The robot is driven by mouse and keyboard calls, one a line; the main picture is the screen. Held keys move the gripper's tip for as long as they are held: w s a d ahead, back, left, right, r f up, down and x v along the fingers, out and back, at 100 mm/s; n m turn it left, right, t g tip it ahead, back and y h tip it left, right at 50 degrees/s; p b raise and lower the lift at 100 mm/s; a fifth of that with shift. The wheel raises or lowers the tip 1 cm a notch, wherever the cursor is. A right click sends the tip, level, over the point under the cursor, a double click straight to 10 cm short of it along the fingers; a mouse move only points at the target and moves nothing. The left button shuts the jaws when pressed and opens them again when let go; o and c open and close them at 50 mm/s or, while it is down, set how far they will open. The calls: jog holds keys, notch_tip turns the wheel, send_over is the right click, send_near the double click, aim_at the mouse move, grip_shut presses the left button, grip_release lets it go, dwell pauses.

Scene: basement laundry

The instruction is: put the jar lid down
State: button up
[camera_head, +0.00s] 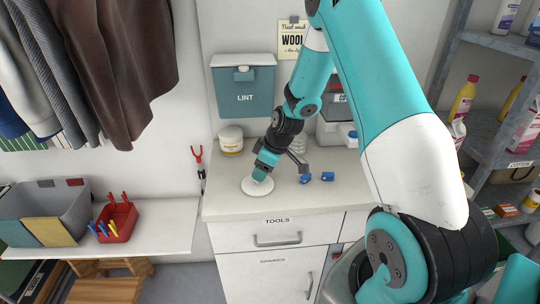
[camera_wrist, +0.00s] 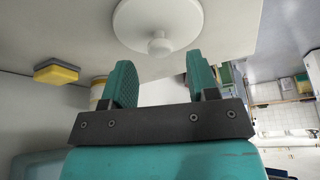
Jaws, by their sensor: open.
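The white jar lid (camera_head: 252,188) is a round disc lying on the white countertop (camera_head: 225,208), near its front left. In the wrist view the lid (camera_wrist: 185,18) shows with its round knob facing my gripper. My gripper (camera_head: 262,174) is low over the lid in the head view and partly covers it. In the wrist view my gripper (camera_wrist: 158,68) has its two teal fingers spread, with nothing between them. The knob appears just beyond the fingertips, between their lines, apparently not touched.
A white jar with an orange label (camera_head: 231,141) stands behind the lid. Two small blue objects (camera_head: 305,178) lie to the right. Red-handled pliers (camera_head: 198,157) are at the counter's left edge. A LINT bin (camera_head: 243,92) hangs on the wall. The counter's front left is clear.

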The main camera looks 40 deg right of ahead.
jog(key=b+v, duration=0.1)
jog(key=v, duration=0.8)
jog(key=s+a+r+y, duration=0.1)
jog(key=s+a+r, duration=0.15)
jog(key=a, duration=0.35)
jog(key=s+a+r, duration=0.2)
jog(key=a+r, duration=0.2)
jog(key=a, duration=0.3)
jog(key=s+a+r+g, duration=0.1)
jog(key=s+a+r, duration=0.2)
jog(key=s+a, duration=0.4)
jog(key=s+a+r+g, duration=0.2)
jog(key=s+a, duration=0.4)
jog(key=s, duration=0.6)
jog(key=shift+s+a+r+g+y, duration=0.3)
jog(key=shift+s+a+r+y, duration=0.05)
jog(key=shift+a+r+y, duration=0.1)
